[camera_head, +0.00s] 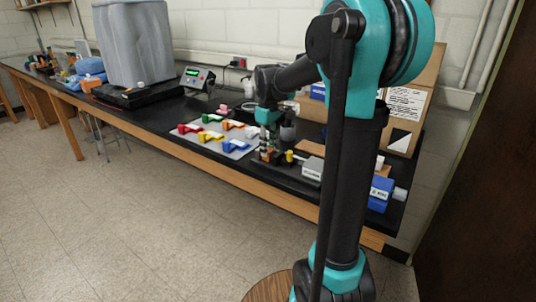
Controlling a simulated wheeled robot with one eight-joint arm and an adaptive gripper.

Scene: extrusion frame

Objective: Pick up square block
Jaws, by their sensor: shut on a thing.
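My gripper (268,150) is at the end of my teal and black arm, pointing down over the black bench just right of a pale board. It is shut on a small block, low near the bench top. The fingers and the block are too small and too covered to tell the block's shape, or whether it touches the bench. I cannot single out a square block elsewhere. On the pale board (218,152) lie several coloured pieces, among them red (190,128), green (212,118), yellow (211,137), orange (233,125) and blue (235,146) ones.
The long black bench (165,124) runs along the wall. A grey bin (133,42) and a device with a green display (198,79) stand to the left. A cardboard box (405,100), a small grey box (312,169) and a blue box (381,194) are on the right, close to my arm.

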